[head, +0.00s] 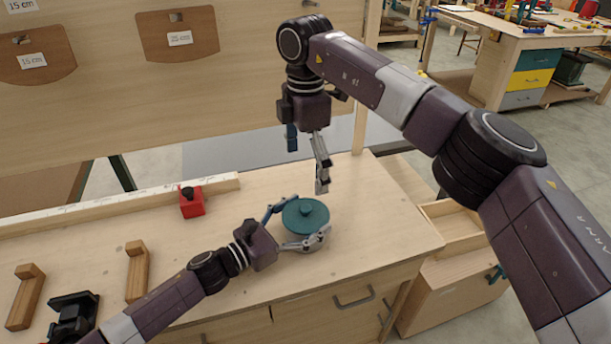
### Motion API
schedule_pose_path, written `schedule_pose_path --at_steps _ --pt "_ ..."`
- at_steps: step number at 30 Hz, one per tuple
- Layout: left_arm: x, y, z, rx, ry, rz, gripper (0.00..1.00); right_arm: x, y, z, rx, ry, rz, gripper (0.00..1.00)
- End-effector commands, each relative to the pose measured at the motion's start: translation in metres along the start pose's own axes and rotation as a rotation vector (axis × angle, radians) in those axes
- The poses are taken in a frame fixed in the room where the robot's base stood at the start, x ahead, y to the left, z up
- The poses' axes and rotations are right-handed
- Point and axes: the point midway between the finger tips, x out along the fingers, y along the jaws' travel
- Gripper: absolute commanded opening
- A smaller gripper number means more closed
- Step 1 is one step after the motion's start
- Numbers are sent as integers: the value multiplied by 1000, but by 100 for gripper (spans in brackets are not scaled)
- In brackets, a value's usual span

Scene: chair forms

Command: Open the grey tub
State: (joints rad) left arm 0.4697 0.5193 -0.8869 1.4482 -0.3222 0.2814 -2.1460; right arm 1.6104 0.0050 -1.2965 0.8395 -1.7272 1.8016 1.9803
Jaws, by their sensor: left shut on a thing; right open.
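The grey tub (318,241) stands on the wooden bench top, with a round teal lid (305,217) with a small knob on top of it. The lid covers most of the tub from this angle. My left gripper (297,231) comes in from the left and is shut around the tub's side, one finger at the back left and one at the front. My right gripper (308,168) is open and empty, pointing down above and behind the lid, apart from it.
A red block with a black knob (191,202) stands left of the tub. Wooden angled pieces (137,272) and a black device (73,315) are at the front left. A long wooden rail (120,204) runs along the back. The bench right of the tub is clear.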

Motion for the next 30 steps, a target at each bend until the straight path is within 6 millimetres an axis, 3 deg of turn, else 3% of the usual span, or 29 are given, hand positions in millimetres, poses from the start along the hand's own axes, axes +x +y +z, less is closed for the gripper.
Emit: schedule_pose_path --at_steps 7,8,12,23,30 --pt "0 0 0 0 -1 0 36 0 0 0 0 1 0 100" --pt "0 0 0 0 -1 0 83 0 0 0 0 1 0 100" --pt "0 0 0 0 -1 0 98 0 0 0 0 1 0 100" --pt "-2 0 0 0 0 1 100 0 0 0 0 1 0 100" --pt "-39 0 -2 -1 3 0 100 0 0 0 0 1 0 100"
